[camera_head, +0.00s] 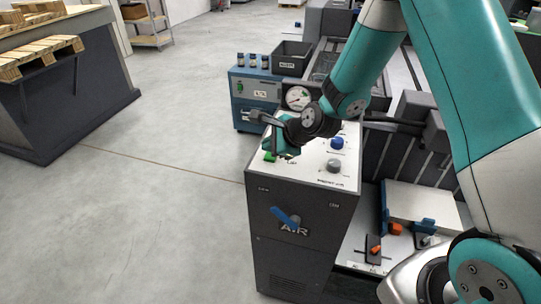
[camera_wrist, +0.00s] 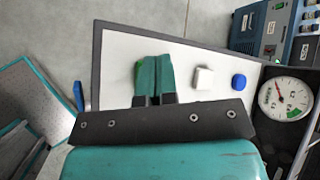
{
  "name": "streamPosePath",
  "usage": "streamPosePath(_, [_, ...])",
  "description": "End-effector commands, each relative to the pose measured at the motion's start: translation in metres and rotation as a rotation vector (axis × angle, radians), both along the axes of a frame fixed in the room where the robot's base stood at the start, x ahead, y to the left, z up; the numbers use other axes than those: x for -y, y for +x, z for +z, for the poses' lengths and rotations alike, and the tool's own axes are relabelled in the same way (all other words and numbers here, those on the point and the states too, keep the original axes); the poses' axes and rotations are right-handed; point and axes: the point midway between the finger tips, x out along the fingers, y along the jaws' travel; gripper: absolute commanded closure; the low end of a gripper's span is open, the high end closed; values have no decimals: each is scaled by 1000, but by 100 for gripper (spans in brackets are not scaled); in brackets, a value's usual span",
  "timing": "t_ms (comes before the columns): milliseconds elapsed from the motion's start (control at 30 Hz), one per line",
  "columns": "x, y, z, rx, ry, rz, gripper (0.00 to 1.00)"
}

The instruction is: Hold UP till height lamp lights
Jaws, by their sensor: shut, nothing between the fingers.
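My gripper (camera_wrist: 155,82) is shut and empty, its teal fingers over the white top panel (camera_wrist: 118,50) of a dark cabinet. A green button (camera_wrist: 139,74) shows at the left edge of the fingers, mostly covered by them; I cannot tell whether they touch it. In the head view my gripper (camera_head: 286,152) reaches down to the panel, and the green button (camera_head: 269,156) peeks out beside it. A whitish button (camera_wrist: 203,78) and a blue button (camera_wrist: 239,81) sit to the right. The lettering is too small to read as UP, and I cannot pick out a height lamp.
A round gauge (camera_head: 298,98) stands behind the panel. A blue lever (camera_head: 285,216) is on the cabinet's front. A blue unit (camera_head: 253,88) and a dark bin (camera_head: 291,58) stand behind. A bench with orange and blue parts (camera_head: 395,229) is at right.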

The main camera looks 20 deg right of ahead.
Motion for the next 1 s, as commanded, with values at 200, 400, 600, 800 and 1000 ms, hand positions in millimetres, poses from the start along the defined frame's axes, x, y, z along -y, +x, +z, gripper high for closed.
streamPosePath(200, [0, 0, 0, 0, 0, 0, 100])
streamPosePath(400, [0, 0, 0, 0, 0, 0, 100])
streamPosePath(600, [0, 0, 0, 0, 0, 0, 100])
streamPosePath(800, [0, 0, -6, -1, 1, 0, 100])
streamPosePath(1000, [0, 0, -9, 0, 0, 0, 100])
